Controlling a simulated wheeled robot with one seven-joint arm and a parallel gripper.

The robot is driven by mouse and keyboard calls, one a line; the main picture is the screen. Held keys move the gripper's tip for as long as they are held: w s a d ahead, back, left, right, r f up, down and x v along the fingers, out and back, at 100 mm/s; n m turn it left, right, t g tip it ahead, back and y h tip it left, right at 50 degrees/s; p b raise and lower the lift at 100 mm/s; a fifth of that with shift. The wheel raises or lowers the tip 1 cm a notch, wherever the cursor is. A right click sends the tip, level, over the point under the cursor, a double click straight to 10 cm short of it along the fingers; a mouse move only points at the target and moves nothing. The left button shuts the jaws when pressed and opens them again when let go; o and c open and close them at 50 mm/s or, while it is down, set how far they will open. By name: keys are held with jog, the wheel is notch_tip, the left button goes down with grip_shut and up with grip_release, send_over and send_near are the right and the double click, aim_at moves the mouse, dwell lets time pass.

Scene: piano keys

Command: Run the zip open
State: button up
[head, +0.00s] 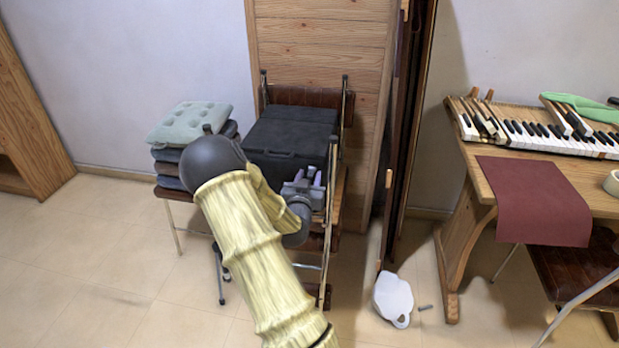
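A black soft case or bag (290,132) lies on a chair with metal legs and a brown backrest in front of the wooden panel. No zip or zip pull can be made out on it at this size. My arm, in a pale yellow sleeve, reaches up from the bottom and hides the case's near left part. My gripper (312,182), grey with lilac parts, is at the case's near right edge. I cannot tell whether it touches the case, or whether its fingers are apart or closed.
A stack of cushions (190,125) stands left of the case. At right, a wooden table holds piano keys (540,132), a green item (585,107) and a maroon cloth (533,200). A white piece (393,299) lies on the floor. The left floor is clear.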

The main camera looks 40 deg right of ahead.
jog(key=shift+w+d, duration=0.25)
jog(key=shift+d, duration=0.1)
grip_shut()
